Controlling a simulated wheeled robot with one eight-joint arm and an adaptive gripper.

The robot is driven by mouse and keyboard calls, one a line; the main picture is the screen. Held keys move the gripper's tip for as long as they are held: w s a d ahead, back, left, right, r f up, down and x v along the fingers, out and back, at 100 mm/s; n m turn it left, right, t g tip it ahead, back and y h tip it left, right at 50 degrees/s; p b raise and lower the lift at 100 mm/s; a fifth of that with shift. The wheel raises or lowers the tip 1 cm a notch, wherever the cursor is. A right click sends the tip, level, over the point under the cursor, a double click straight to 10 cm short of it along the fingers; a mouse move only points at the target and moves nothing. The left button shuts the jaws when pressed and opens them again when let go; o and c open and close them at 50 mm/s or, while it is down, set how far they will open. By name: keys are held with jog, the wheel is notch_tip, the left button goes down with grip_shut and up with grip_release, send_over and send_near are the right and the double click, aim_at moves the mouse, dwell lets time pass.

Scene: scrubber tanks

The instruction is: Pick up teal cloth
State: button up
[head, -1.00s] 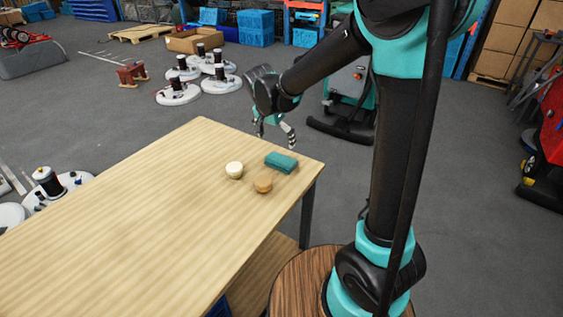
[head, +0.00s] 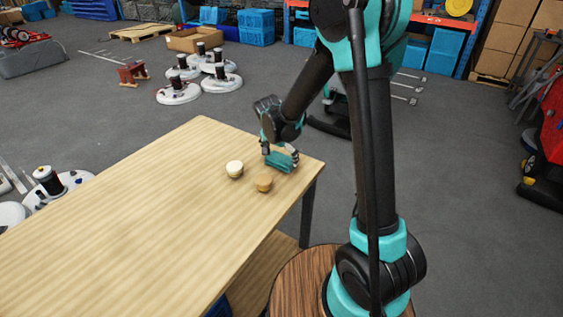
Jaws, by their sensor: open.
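The teal cloth (head: 279,162) lies folded near the far right corner of the wooden table (head: 140,205). My gripper (head: 280,154) is low over the cloth, with its fingers open on either side of it. Part of the cloth is hidden behind the fingers. I cannot tell whether the fingers touch the cloth or the table.
A cream round object (head: 234,169) sits left of the cloth. A tan round object (head: 264,182) sits just in front of it, close to my gripper. The table's right edge is near. The left and middle of the tabletop are clear.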

aim_at(281, 158)
jog(key=c, duration=0.7)
jog(key=shift+r, duration=0.15)
notch_tip(281, 158, up, 20)
dwell(0.4)
